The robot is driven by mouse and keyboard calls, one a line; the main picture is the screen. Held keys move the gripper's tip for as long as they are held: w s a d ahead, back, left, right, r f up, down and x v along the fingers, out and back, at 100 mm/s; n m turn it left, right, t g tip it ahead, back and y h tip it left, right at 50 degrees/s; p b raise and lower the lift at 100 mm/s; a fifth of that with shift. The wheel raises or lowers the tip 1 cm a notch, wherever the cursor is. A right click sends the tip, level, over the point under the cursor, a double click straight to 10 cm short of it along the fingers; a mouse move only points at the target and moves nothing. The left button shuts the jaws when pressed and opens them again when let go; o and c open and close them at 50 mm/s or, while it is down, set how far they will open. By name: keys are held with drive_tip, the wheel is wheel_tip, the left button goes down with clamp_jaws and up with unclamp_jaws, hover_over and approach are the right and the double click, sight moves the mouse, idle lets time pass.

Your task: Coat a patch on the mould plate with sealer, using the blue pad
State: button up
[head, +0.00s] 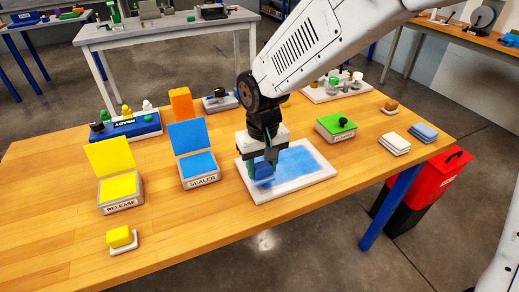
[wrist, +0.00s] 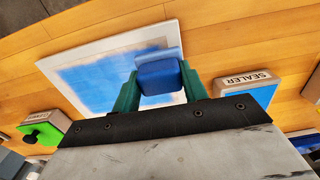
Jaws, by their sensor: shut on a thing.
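My gripper (head: 262,172) is shut on the blue pad (head: 263,171) and holds it at the left part of the mould plate. In the wrist view the blue pad (wrist: 159,78) sits between the two green fingers (wrist: 159,88). The mould plate (head: 270,195) is a white slab with a blue coated area (head: 300,160) across much of its middle; its rim stays white. I cannot tell if the pad touches the plate. The open sealer box (head: 199,168), with blue inside and a raised blue lid, stands left of the plate.
A yellow release box (head: 120,190) stands further left, with a yellow pad (head: 120,238) in front. A green-topped box (head: 337,127) is behind the plate's right side.

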drive_tip(key=shift+r, duration=2.75)
